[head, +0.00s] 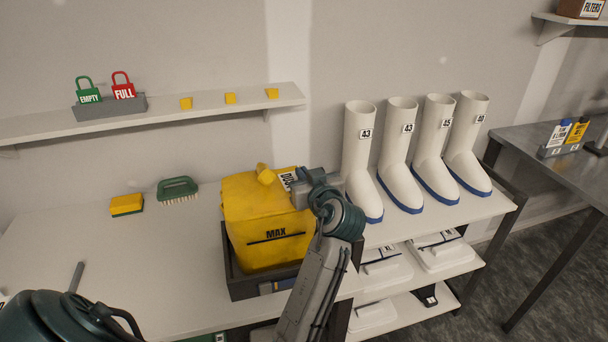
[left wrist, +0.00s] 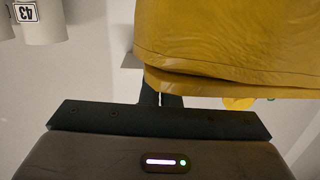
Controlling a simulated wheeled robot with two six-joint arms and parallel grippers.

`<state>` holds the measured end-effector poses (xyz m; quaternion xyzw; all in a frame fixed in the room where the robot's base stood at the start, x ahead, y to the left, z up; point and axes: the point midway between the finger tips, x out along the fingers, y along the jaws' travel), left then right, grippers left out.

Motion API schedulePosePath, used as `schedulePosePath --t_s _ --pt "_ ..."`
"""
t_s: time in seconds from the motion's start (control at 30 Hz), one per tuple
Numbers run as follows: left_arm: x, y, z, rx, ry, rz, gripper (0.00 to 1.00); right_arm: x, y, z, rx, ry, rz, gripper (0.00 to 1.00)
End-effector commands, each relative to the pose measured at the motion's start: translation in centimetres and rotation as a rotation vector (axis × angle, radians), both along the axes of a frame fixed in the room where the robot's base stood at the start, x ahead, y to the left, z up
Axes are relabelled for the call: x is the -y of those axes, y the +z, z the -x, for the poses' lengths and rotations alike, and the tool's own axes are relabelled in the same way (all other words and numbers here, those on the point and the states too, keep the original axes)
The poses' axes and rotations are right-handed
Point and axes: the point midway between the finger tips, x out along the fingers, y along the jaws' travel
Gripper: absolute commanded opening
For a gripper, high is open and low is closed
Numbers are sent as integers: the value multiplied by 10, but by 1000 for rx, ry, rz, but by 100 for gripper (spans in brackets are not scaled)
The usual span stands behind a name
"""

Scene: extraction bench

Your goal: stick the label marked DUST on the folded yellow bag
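The folded yellow bag (head: 262,215), marked MAX, sits in a dark tray (head: 240,287) on the bench. It fills the upper right of the left wrist view (left wrist: 230,45). The white label (head: 288,178), with the DUST lettering partly visible, is at the bag's upper right. My left gripper (head: 299,188) is at that label, beside the bag, and covers part of it. Its fingers (left wrist: 160,98) are close together and appear shut on the label; their tips are hidden behind the bag. Whether the label touches the bag is unclear. My right gripper is not in view.
White boots (head: 358,165) stand close to the right of my gripper. A yellow sponge (head: 126,205) and green brush (head: 178,189) lie to the left. A wall shelf (head: 200,111) holds padlocks and small yellow blocks. The left bench top is largely clear.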

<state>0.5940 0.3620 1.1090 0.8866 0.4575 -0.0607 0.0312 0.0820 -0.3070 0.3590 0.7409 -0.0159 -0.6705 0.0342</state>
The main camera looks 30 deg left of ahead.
Motion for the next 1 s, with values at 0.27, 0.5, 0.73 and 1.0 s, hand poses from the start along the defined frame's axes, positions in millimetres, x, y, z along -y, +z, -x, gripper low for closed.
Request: schedulePosePath --t_s 0.27,0.5,0.73,1.0 --pt "0 -2 0 -1 0 1 0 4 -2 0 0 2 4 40" --pt "0 -3 0 -2 0 1 0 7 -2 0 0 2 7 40" --pt "0 -4 0 -3 0 2 0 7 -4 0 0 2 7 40" --pt "0 -5 0 -4 1 2 0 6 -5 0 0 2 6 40"
